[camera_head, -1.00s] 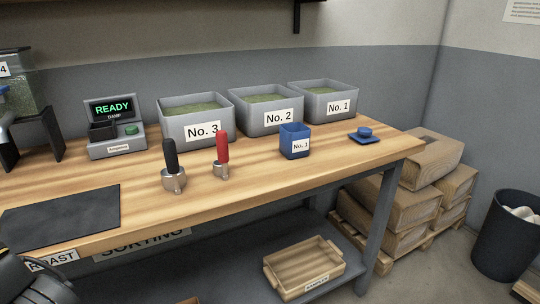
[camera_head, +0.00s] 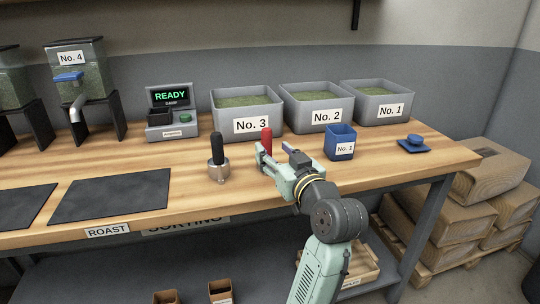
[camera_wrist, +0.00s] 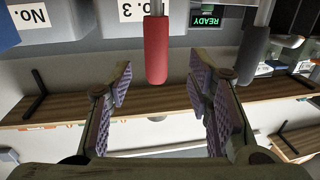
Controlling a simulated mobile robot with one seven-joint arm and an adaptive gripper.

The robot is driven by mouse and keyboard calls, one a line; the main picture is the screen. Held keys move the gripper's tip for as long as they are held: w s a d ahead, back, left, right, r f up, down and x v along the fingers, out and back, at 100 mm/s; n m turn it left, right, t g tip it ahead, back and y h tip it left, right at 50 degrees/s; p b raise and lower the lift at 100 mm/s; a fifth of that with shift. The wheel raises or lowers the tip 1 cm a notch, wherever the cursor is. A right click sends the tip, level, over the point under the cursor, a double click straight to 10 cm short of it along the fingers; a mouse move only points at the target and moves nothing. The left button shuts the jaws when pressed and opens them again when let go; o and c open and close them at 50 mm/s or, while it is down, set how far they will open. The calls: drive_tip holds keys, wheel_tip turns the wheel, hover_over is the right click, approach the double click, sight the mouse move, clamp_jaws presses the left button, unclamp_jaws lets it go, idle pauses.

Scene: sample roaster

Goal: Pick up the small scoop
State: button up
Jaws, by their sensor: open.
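The small scoop has a red handle (camera_head: 266,139) standing upright on the wooden bench; my gripper hides its metal cup in the head view. In the wrist view, which is upside down, the red handle (camera_wrist: 156,45) shows between and beyond the fingertips, with no visible contact. My gripper (camera_head: 275,160) is open at the scoop, on its near side. Its two padded fingers (camera_wrist: 160,85) are spread wide and empty. A larger scoop with a black handle (camera_head: 217,149) stands to the left, and its dark handle also shows in the wrist view (camera_wrist: 254,50).
Grey bins No. 3 (camera_head: 222,119), No. 2 (camera_head: 300,112) and No. 1 (camera_head: 368,110) stand behind. A blue No. 1 cup (camera_head: 339,143) and a blue lidded piece (camera_head: 413,145) are right. The READY scale (camera_head: 170,122) is left. Dark mats (camera_head: 110,195) lie front left.

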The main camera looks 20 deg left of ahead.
sight(269, 143)
drive_tip(key=shift+p+x, duration=0.85)
drive_tip(key=shift+x, duration=2.3)
drive_tip(key=shift+w+d, duration=0.15)
drive_tip(key=shift+c, duration=0.2)
clamp_jaws()
